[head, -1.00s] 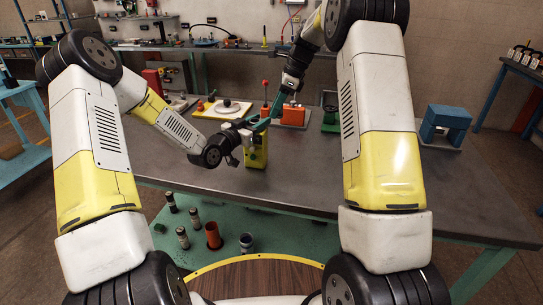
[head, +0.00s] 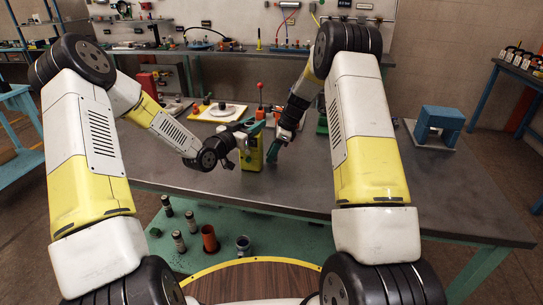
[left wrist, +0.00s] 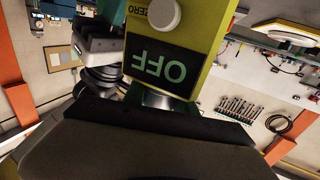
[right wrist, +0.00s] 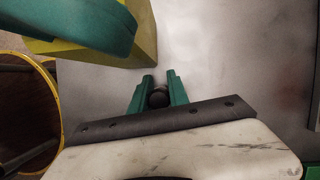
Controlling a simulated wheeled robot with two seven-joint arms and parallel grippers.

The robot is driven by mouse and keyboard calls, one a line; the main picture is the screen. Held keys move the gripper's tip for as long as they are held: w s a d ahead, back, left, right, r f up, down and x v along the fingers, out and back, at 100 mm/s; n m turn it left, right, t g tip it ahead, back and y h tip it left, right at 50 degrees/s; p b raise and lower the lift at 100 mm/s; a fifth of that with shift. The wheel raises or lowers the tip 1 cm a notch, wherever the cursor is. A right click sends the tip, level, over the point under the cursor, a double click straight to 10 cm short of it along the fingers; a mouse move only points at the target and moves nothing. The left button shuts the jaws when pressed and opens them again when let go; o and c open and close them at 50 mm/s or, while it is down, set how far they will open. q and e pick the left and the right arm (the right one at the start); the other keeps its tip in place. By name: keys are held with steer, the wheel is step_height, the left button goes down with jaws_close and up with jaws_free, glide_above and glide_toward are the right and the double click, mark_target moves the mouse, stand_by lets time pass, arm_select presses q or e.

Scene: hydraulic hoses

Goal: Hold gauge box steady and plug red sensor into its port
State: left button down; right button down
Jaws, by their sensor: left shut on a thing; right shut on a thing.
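The gauge box (head: 250,156), yellow with green parts, stands on the grey table. My left gripper (head: 238,142) is shut on its upper left side. In the left wrist view the yellow box (left wrist: 205,35) fills the top, with a black OFF label upside down and a pale knob. My right gripper (head: 273,152) points down just right of the box, apart from it. In the right wrist view its green fingers (right wrist: 158,92) are shut on a small dark round thing (right wrist: 158,98). No red shows on that thing. The red sensor and its port cannot be made out.
A red-knobbed lever (head: 260,86) stands behind the box. A white board with a round plate (head: 222,110) lies behind to the left. A blue block (head: 440,120) stands far right. The table (head: 370,185) is clear at front right.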

steer(key=shift+f, duration=0.3)
steer(key=c, duration=1.3)
jaws_free()
steer(key=shift+f, duration=0.15)
steer(key=shift+o, duration=0.2)
